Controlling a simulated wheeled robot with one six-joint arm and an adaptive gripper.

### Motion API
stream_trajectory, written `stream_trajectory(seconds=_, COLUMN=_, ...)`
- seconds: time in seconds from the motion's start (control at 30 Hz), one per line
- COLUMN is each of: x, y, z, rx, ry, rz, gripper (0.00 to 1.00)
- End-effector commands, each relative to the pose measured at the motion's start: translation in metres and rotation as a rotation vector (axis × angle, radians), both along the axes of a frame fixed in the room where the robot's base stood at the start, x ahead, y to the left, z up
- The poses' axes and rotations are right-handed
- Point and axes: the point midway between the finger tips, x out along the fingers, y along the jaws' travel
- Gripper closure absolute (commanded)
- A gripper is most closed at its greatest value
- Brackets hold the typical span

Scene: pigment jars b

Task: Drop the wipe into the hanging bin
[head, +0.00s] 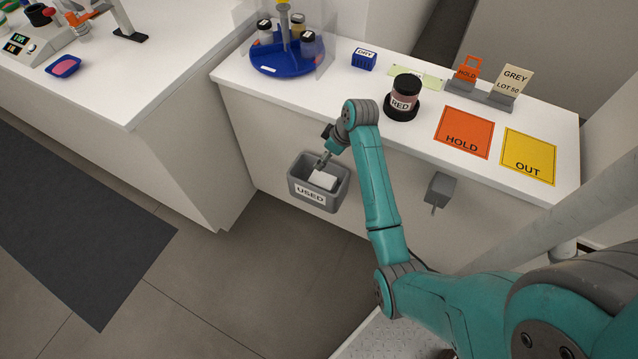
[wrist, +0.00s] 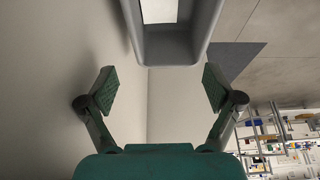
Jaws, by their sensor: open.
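The grey hanging bin (head: 299,183), labelled USED, hangs on the front of the white counter in the head view. A white wipe (head: 323,180) lies inside it. In the wrist view the bin (wrist: 170,50) shows at the top, with part of the white wipe (wrist: 159,10) within its walls. My gripper (head: 323,161) is at the bin's back rim in the head view. In the wrist view my gripper (wrist: 160,86) has its fingers wide apart with nothing between them. The wipe is apart from the fingers.
On the counter stand a RED jar (head: 403,98) on a dark base, an orange HOLD mat (head: 464,132), a yellow OUT mat (head: 528,157), a blue DRY block (head: 364,60) and a blue round tray (head: 273,70) with jars. A grey box (head: 440,188) is on the counter front.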

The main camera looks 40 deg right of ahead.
Motion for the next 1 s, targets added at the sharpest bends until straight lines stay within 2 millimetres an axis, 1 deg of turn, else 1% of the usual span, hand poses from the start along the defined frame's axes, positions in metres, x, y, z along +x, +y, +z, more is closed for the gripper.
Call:
stream_trajectory(seconds=0.07, x=-0.005, y=-0.003, z=0.014, rx=-0.003, ry=-0.003, rz=-0.002, gripper=0.09)
stream_trajectory(seconds=0.2, x=-0.035, y=-0.013, z=0.012, rx=0.001, ry=0.000, rz=-0.005, gripper=0.09)
stream_trajectory(seconds=0.4, x=-0.074, y=-0.028, z=0.012, rx=0.001, ry=0.000, rz=-0.004, gripper=0.09)
stream_trajectory(seconds=0.6, x=-0.103, y=-0.039, z=0.012, rx=0.001, ry=-0.001, rz=-0.003, gripper=0.09)
stream_trajectory(seconds=0.7, x=-0.112, y=-0.042, z=0.012, rx=0.000, ry=0.000, rz=-0.002, gripper=0.09)
stream_trajectory(seconds=0.8, x=-0.116, y=-0.043, z=0.012, rx=0.000, ry=0.000, rz=-0.001, gripper=0.09)
stream_trajectory(seconds=1.0, x=-0.118, y=-0.044, z=0.012, rx=0.000, ry=0.000, rz=0.000, gripper=0.09)
